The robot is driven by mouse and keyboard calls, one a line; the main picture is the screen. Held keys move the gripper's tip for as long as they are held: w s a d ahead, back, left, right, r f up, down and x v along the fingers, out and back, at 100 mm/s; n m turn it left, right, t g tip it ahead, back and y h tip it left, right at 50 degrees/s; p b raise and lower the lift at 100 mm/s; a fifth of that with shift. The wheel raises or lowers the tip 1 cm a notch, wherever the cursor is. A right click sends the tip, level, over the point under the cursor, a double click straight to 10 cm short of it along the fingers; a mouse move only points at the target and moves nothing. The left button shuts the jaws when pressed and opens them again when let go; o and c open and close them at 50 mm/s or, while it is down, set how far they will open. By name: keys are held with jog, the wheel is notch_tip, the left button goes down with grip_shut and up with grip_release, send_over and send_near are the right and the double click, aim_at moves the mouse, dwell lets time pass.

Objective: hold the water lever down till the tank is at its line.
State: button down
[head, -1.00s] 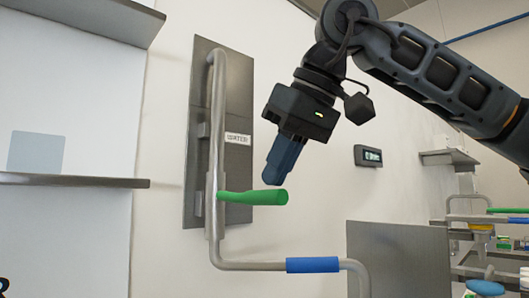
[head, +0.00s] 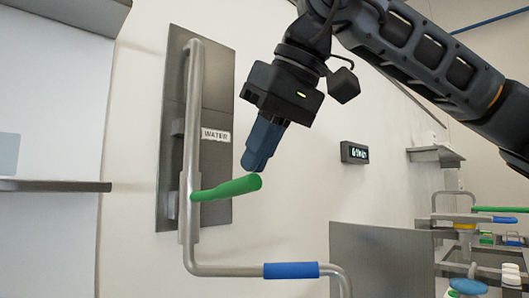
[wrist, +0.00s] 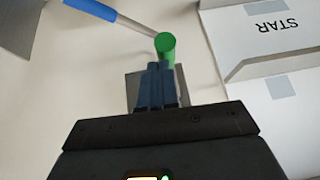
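The water lever is a green handle (head: 230,188) on an upright grey pipe, beside a WATER label (head: 216,135) on a metal wall plate. Its free end is tilted slightly up. My gripper (head: 249,166) points down with its blue fingers together, just above the free end; I cannot tell whether they touch. In the wrist view the fingertips (wrist: 160,66) overlap the green handle end (wrist: 165,43), with nothing visible between them. A small wall display (head: 354,152) is lit, its digits too small to read surely. I cannot identify the tank or its line.
A pipe with a blue sleeve (head: 291,270) runs below the lever. A grey panel (head: 380,258) stands to its right. Shelves (head: 50,186) are at the left, and a cluttered bench is at the far right. The wall around the lever is clear.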

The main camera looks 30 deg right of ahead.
jog(key=w+v, duration=0.1)
jog(key=v, duration=1)
jog(key=shift+r, duration=0.25)
jog(key=shift+s+a, duration=0.1)
dwell(1.3)
